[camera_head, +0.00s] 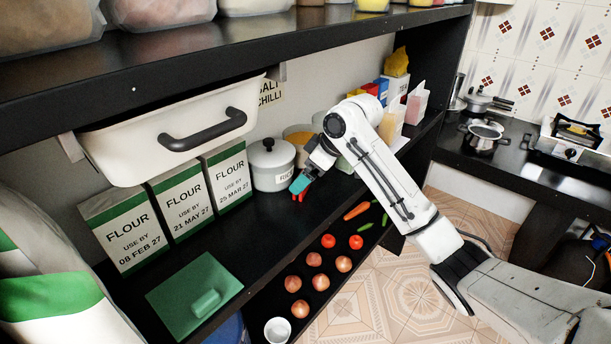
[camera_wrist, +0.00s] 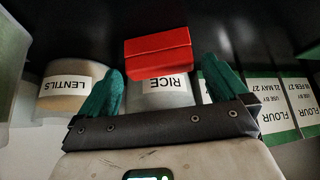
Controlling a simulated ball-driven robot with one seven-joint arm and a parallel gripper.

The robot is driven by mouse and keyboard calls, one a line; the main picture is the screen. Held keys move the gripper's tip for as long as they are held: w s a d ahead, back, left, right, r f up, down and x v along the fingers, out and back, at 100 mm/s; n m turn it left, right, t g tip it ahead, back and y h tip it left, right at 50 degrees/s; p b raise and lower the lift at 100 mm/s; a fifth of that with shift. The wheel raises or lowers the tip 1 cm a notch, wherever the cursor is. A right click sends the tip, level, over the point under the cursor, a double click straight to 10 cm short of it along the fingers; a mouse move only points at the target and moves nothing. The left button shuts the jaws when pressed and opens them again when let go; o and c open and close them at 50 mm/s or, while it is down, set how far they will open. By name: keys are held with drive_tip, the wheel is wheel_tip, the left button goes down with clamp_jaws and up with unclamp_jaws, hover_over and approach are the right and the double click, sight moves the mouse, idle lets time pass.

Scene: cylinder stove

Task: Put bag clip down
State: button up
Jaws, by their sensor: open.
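The red bag clip (camera_wrist: 158,52) looks like a small box in the wrist view, against the black shelf surface, in front of the rice pot. In the head view only bits of red (camera_head: 299,196) show under my gripper (camera_head: 299,184). My gripper also shows in the wrist view (camera_wrist: 163,68), its two teal fingers spread wider than the clip. A gap shows between the clip and the right finger. The left finger is close to it; I cannot tell if they touch. The clip seems to rest on the shelf, its underside hidden.
The rice pot (camera_head: 271,165) stands just behind. Several flour boxes (camera_head: 181,199) and a green lidded piece (camera_head: 194,293) are to the left. A white bin (camera_head: 172,130) hangs above. Onions and tomatoes (camera_head: 314,259) lie on the lower shelf. Bare shelf (camera_head: 262,222) lies in front of the flour.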

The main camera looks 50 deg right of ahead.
drive_tip(key=b+v, duration=0.1)
drive_tip(key=v, duration=1)
drive_tip(key=shift+r, duration=0.1)
